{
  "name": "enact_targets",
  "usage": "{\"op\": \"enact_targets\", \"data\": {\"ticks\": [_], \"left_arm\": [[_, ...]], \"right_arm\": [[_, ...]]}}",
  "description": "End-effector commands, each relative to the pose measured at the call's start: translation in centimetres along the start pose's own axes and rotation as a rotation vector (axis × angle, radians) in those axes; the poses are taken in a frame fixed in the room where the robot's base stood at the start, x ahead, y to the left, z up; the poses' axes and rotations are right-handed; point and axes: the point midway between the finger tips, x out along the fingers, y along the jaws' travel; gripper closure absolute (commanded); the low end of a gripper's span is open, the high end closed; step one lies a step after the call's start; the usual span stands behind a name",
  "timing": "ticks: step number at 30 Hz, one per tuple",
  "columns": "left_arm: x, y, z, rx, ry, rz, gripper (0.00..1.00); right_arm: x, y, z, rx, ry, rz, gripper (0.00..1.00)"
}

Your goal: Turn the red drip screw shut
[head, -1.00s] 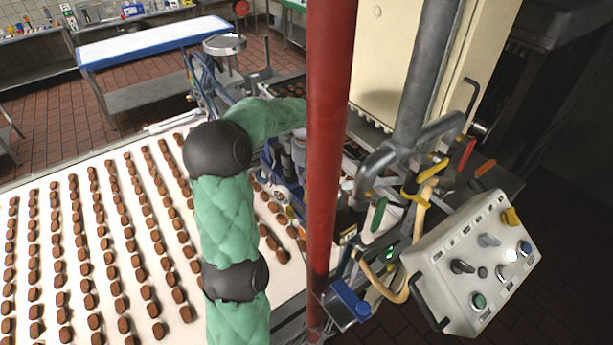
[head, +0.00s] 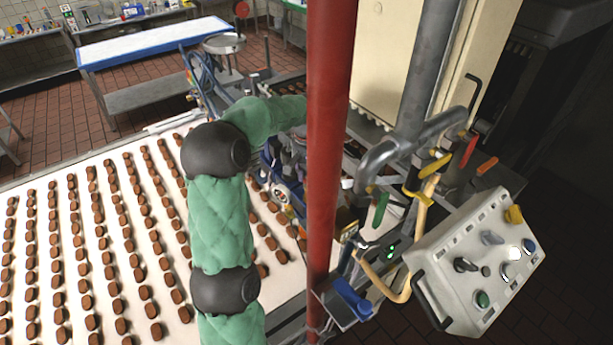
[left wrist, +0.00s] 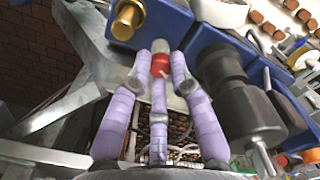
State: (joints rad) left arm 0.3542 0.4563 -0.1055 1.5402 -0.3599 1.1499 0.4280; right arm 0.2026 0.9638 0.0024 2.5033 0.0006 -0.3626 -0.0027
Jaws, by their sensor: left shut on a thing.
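The red drip screw (left wrist: 160,66) shows in the left wrist view, top centre, as a small red piece with a pale tip beside blue machine blocks. My left gripper (left wrist: 161,76) has purple fingers closed around it, and they hide part of it. In the head view my green left arm reaches right and passes behind the red post, and I cannot make out the screw there. My right gripper is in neither view.
The red post (head: 331,130) stands close in front of the machine. A grey control panel (head: 440,262) with knobs is at the right. A white belt (head: 45,180) with rows of brown pieces lies left. In the wrist view, a brass fitting (left wrist: 127,18) and blue blocks crowd the gripper.

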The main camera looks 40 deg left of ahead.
Motion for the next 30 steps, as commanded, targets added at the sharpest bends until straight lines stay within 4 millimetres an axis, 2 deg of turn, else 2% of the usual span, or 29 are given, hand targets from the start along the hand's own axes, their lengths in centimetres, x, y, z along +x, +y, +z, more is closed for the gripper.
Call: {"op": "enact_targets", "data": {"ticks": [30], "left_arm": [[0.01,-0.03,0.02,0.963,-0.001,0.0,1.0]], "right_arm": [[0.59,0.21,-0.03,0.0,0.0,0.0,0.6]]}}
